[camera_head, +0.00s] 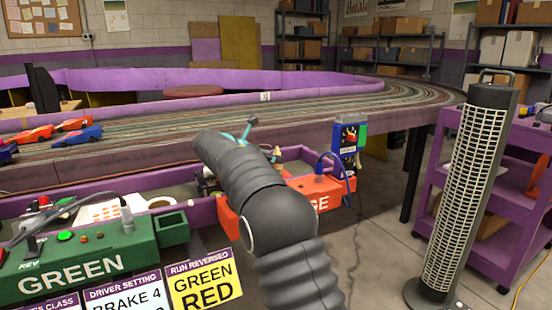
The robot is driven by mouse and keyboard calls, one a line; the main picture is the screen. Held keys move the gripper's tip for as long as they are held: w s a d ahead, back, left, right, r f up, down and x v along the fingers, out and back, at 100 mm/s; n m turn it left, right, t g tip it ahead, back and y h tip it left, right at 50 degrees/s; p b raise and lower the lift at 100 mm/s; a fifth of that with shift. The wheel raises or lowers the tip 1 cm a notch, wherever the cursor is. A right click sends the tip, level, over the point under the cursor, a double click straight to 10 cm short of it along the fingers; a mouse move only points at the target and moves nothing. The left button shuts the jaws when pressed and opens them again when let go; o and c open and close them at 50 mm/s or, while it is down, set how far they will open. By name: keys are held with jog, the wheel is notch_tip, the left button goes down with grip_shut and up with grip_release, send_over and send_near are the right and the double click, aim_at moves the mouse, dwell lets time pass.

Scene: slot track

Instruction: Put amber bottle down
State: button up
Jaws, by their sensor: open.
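My dark ribbed arm reaches up from the bottom middle of the head view across the driver's station. Its far end bends over the purple-edged tray behind the green box. My gripper is hidden by the arm, so I cannot make out its fingers. I cannot clearly identify the amber bottle. A small tan-topped item (277,154) shows just right of the arm, too small to tell what it is. Dark small shapes (207,184) show under the arm's far end, and I cannot tell what they are.
A green control box (85,258) and sign cards (204,284) stand in front. An orange box (318,190) is right of the arm. The slot track (330,103) runs behind with toy cars (78,136). A tower fan (468,190) and purple cart (512,225) stand right.

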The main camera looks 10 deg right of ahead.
jog(key=p+v, duration=0.1)
jog(key=v, duration=0.8)
jog(key=s+d+m, duration=0.1)
jog(key=s+d, duration=0.1)
jog(key=s+d+m+y, duration=0.1)
jog(key=s+d, duration=0.1)
jog(key=s, duration=0.1)
jog(key=s+d+r+m+g+y, duration=0.1)
jog(key=s+d+m, duration=0.1)
jog(key=s, duration=0.1)
jog(key=shift+s+d+r, duration=0.1)
jog(key=shift+d+r, duration=0.05)
jog(key=s+d+f+m+y, duration=0.2)
jog(key=s+m, duration=0.2)
jog(key=s, duration=0.5)
jog(key=s+d+f+m+g+y, duration=0.15)
jog(key=s+m, duration=0.25)
jog(key=s, duration=0.5)
jog(key=s+d+f+m+y, duration=0.25)
jog(key=s+m, duration=0.25)
jog(key=s, duration=0.4)
jog(key=s+a+f+m+t+y, duration=0.1)
jog(key=s+a+f+m+y, duration=0.1)
jog(key=s+f+m, duration=0.5)
jog(key=s+f+y, duration=0.1)
jog(key=s, duration=0.4)
jog(key=shift+a+f, duration=0.2)
jog(key=shift+a, duration=0.15)
